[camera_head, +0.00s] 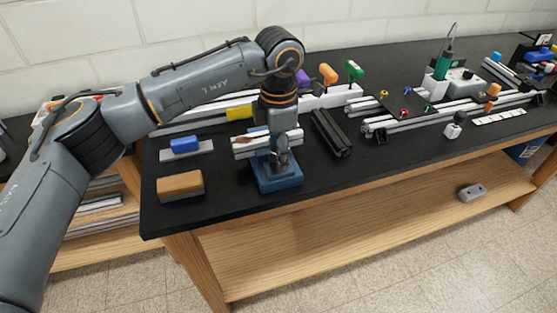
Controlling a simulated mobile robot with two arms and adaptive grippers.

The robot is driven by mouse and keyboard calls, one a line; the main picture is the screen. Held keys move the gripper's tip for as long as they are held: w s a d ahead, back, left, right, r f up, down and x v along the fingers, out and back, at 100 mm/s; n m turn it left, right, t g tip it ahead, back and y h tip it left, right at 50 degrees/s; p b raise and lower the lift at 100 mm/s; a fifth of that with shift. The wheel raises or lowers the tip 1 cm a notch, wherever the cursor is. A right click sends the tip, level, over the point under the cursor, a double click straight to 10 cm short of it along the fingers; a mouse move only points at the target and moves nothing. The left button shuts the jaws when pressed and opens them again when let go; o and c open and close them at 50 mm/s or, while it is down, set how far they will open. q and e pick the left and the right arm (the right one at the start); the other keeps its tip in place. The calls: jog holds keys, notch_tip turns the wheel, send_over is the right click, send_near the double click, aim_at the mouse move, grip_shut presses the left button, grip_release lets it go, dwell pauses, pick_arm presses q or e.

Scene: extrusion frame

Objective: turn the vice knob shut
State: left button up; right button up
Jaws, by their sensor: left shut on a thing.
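The blue vice (279,180) stands near the front edge of the black bench, left of the middle. A light metal extrusion (246,145) lies across its top, at the jaws. My left arm reaches over from the left and its gripper (281,157) points down at the front of the vice. The gripper is shut on the vice knob, which the fingers mostly hide. Whether the jaws touch the extrusion cannot be told. My right gripper is not in view.
A brown block (180,186) and a blue-topped block (185,145) lie left of the vice. Dark extrusions (331,134) lie to its right. Colored-handled tools (328,74) stand behind. The bench front to the right is mostly clear.

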pick_arm(q)
jog(key=m+b, duration=0.1)
jog(key=m, duration=0.1)
jog(key=shift+f+m, duration=0.1)
jog(key=shift+m, duration=0.3)
jog(key=m+b, duration=0.1)
jog(key=m, duration=0.1)
jog(key=shift+m+b, duration=0.3)
jog(key=shift+m, duration=0.1)
jog(key=m, duration=0.2)
jog(key=shift+m+b, duration=0.35)
jog(key=shift+m, duration=0.05)
jog(key=m, duration=0.3)
jog(key=shift+m, duration=0.3)
jog(key=m, duration=0.3)
jog(key=shift+d+m+b, duration=0.1)
jog(key=shift+m+b, duration=0.2)
jog(key=m, duration=0.8)
jog(key=shift+m, duration=2)
